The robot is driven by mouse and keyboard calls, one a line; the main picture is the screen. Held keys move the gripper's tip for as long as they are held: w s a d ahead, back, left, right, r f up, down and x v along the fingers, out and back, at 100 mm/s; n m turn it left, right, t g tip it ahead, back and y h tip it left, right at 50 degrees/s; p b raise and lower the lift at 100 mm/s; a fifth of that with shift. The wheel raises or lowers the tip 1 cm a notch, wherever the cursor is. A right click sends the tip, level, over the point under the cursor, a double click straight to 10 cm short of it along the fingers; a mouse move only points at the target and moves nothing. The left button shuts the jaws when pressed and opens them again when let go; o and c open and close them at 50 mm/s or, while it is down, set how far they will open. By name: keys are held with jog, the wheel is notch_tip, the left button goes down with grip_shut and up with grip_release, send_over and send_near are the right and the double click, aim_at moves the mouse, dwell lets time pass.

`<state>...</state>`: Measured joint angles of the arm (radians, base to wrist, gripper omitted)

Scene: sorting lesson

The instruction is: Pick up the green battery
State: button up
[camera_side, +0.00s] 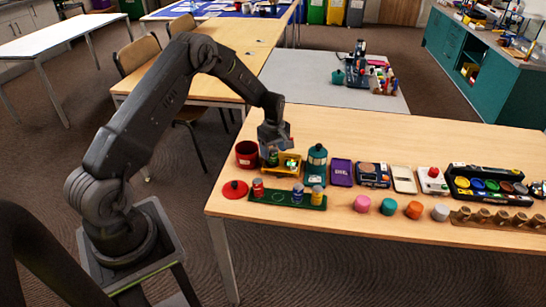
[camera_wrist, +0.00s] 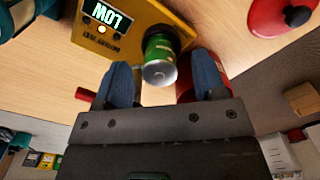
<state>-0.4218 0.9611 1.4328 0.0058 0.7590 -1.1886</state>
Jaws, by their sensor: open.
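The green battery (camera_wrist: 160,60) shows end-on in the wrist view, at the yellow battery tester (camera_wrist: 122,30), whose display reads LOW. In the side view the green battery (camera_side: 273,159) is partly hidden under my gripper (camera_side: 273,147), beside the tester's lit screen (camera_side: 291,164). My gripper (camera_wrist: 164,82) is open, with its two blue fingertips on either side of the battery's near end. There is nothing clearly held, and I cannot tell whether a finger touches the battery.
A red pot (camera_side: 247,154) stands close on the left, its red lid (camera_side: 235,190) in front. A green tray (camera_side: 271,199) holds red, blue and yellow batteries. A teal canister (camera_side: 316,165) stands close on the right. More items line the table rightward.

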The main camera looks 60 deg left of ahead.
notch_tip(320, 180, down, 2)
jog(key=shift+f, duration=0.1)
jog(key=c, duration=1.1)
jog(key=shift+c, duration=0.2)
